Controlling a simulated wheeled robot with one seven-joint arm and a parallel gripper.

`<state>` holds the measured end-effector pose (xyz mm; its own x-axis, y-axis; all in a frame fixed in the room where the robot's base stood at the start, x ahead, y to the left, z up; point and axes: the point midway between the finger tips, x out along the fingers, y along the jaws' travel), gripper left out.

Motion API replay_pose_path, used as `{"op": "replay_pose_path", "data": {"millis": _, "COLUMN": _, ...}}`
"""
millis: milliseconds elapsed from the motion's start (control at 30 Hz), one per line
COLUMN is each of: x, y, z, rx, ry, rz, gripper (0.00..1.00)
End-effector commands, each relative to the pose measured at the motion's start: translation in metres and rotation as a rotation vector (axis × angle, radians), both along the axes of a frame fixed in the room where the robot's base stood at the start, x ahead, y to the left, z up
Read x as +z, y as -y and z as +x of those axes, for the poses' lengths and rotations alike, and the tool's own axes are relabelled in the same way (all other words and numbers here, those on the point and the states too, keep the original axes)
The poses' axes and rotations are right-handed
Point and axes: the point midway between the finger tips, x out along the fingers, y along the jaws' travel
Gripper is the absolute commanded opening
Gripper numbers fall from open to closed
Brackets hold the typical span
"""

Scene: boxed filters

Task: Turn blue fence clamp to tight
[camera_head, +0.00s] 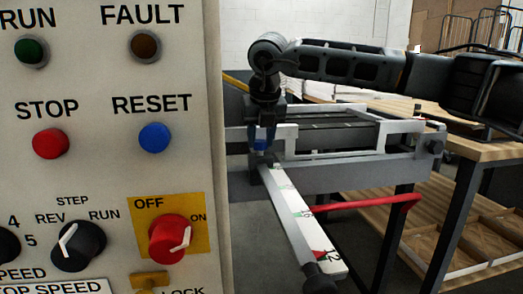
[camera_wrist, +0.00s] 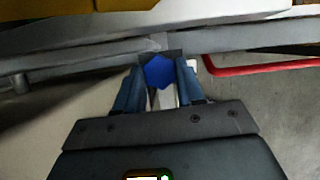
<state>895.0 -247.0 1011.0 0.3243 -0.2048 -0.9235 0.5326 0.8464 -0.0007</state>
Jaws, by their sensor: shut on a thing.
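The blue fence clamp (camera_wrist: 159,72) shows as a blue faceted knob between my fingertips in the wrist view. In the head view a bit of the clamp (camera_head: 261,145) shows at the fence rail, below my wrist. My gripper (camera_head: 262,137) points down onto it, and in the wrist view my gripper (camera_wrist: 160,80) has one blue-grey finger on each side of the knob. The fingers are shut on the clamp. Any tight or loose marking on it cannot be made out.
A control panel (camera_head: 110,75) with buttons and dials fills the left of the head view. A long pale bar (camera_head: 300,220) extends towards me below the clamp. A red handle (camera_head: 375,203) sticks out to the right. A wooden bench (camera_head: 480,148) stands at right.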

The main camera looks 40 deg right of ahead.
Motion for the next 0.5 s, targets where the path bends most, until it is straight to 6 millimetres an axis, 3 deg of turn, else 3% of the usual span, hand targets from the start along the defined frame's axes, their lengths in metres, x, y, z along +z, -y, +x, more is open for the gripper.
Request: {"op": "replay_pose_path", "data": {"millis": 500, "x": -0.0021, "y": -0.0027, "z": 0.0027, "rx": -0.424, "ry": 0.001, "rz": -0.001, "gripper": 0.08}}
